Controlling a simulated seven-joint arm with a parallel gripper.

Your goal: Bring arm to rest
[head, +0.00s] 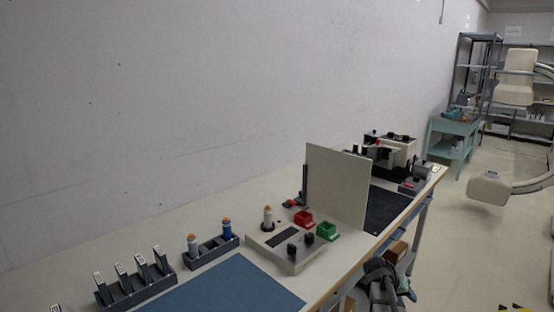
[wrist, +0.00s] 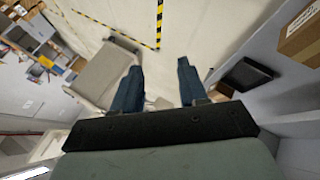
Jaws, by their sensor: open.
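My gripper (wrist: 160,68) shows in the wrist view with its two dark blue fingers apart and nothing between them. Beyond the fingers is open space over a pale floor, and the fingers appear to touch nothing. In the head view I cannot make out my gripper with certainty.
In the head view a long workbench (head: 140,235) runs along the wall. A teal cart (head: 455,128) stands behind.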

